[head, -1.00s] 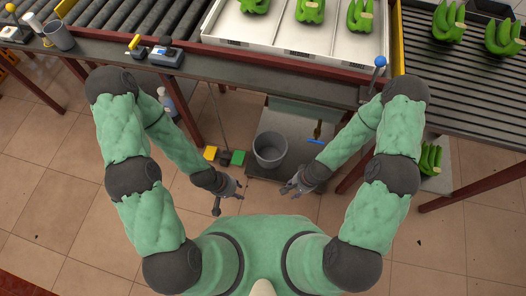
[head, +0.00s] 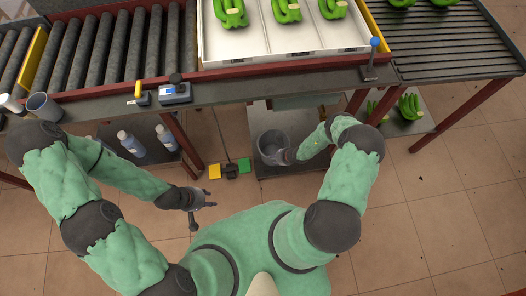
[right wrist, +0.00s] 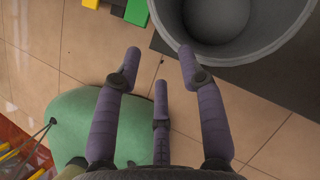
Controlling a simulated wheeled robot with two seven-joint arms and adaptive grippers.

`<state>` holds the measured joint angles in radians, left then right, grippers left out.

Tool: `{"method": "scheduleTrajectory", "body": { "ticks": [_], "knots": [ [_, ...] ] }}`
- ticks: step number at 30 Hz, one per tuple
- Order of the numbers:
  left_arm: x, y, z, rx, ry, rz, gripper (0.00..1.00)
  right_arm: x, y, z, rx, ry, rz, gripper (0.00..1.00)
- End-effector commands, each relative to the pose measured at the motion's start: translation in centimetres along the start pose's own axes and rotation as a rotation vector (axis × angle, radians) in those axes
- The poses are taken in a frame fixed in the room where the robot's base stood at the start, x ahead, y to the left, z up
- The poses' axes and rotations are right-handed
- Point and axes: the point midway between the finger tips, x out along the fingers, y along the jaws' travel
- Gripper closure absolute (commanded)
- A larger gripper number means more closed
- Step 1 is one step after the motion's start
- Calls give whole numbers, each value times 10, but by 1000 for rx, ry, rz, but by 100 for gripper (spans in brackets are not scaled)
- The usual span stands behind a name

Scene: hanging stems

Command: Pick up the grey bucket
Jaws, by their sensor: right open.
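The grey bucket (head: 272,143) stands upright and open-topped on the low platform under the conveyor table. In the right wrist view the bucket's rim and inside (right wrist: 245,40) fill the top right. My right gripper (right wrist: 160,70) is open and empty, its fingers spread. In the head view the right gripper (head: 272,157) overlaps the bucket's near side. In the wrist view one fingertip is right at the near rim; I cannot tell if it touches. My left gripper (head: 208,199) is over the floor, left of the bucket, with its fingers spread and empty.
A yellow, black and green block set (head: 230,170) lies left of the bucket. The conveyor table (head: 230,95) with a banana tray (head: 275,45) overhangs behind. A grey cup (head: 43,106) stands on its left edge. White bottles (head: 130,143) sit below. Table legs (head: 185,142) flank the space.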

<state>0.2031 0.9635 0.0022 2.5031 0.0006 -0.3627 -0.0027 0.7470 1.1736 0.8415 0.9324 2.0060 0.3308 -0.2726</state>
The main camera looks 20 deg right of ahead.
Motion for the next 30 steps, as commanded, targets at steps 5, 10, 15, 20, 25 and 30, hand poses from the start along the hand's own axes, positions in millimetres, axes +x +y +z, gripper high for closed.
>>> {"method": "scheduleTrajectory", "body": {
  "ticks": [5,10,15,20,25,30],
  "knots": [
    [4,-1,0,1,-1,0,60,9,-12,-5,53,-11,-41,60],
    [19,-6,0,1,-2,0,60,36,-11,-5,49,-11,-38,60],
    [28,-10,0,1,-1,0,60,54,-13,-3,50,-11,-39,60],
    [31,-11,-1,1,-1,0,60,60,-13,-2,50,-11,-39,60],
    [45,-16,-1,1,-1,0,60,79,-12,1,48,-10,-37,60],
    [59,-21,-2,0,-1,0,60,99,-13,4,49,-9,-37,60]
  ]
}}
